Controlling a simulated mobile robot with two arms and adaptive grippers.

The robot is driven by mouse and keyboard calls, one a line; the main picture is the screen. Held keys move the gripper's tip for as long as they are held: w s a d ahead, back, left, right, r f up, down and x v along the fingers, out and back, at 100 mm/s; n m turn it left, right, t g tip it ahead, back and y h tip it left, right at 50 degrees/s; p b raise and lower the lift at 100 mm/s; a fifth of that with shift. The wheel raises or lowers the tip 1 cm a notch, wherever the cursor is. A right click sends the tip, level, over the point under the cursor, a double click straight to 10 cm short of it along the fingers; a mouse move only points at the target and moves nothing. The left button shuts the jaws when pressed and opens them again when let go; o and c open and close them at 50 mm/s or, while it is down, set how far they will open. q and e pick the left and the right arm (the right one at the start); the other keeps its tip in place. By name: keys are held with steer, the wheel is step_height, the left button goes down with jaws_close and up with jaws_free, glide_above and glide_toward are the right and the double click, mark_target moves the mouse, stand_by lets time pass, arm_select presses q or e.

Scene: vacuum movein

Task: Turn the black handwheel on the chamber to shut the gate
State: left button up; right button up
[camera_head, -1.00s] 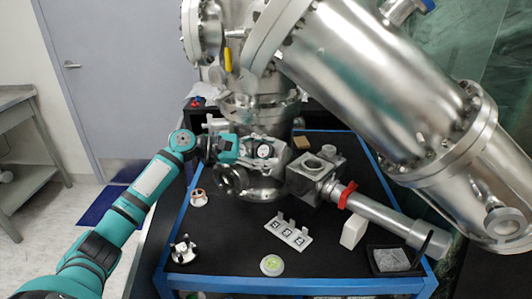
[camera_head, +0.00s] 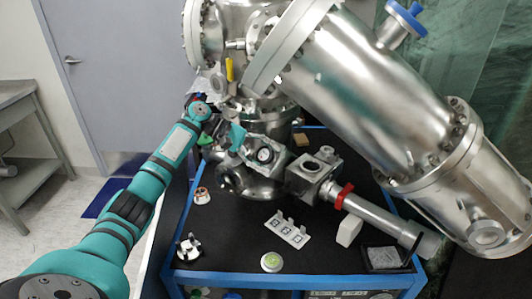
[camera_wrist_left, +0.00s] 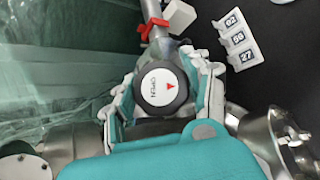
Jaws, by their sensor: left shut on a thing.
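The black handwheel (camera_head: 265,155) is on the front of the steel chamber (camera_head: 250,187), and its pale round face shows in the head view. The gate itself is not visible. My right gripper is not in view.
A black-topped blue cart (camera_head: 215,228) carries the chamber. A steel side block (camera_head: 314,172) with a tube and red clamp (camera_head: 344,194) is to its right. A numbered white holder (camera_head: 286,230), a green-topped disc (camera_head: 271,262) and small fittings stand in front. A large steel cylinder (camera_head: 370,70) hangs above.

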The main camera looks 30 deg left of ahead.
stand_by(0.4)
arm_select(q)
steer(key=o, duration=1.2)
steer(key=v, duration=1.2)
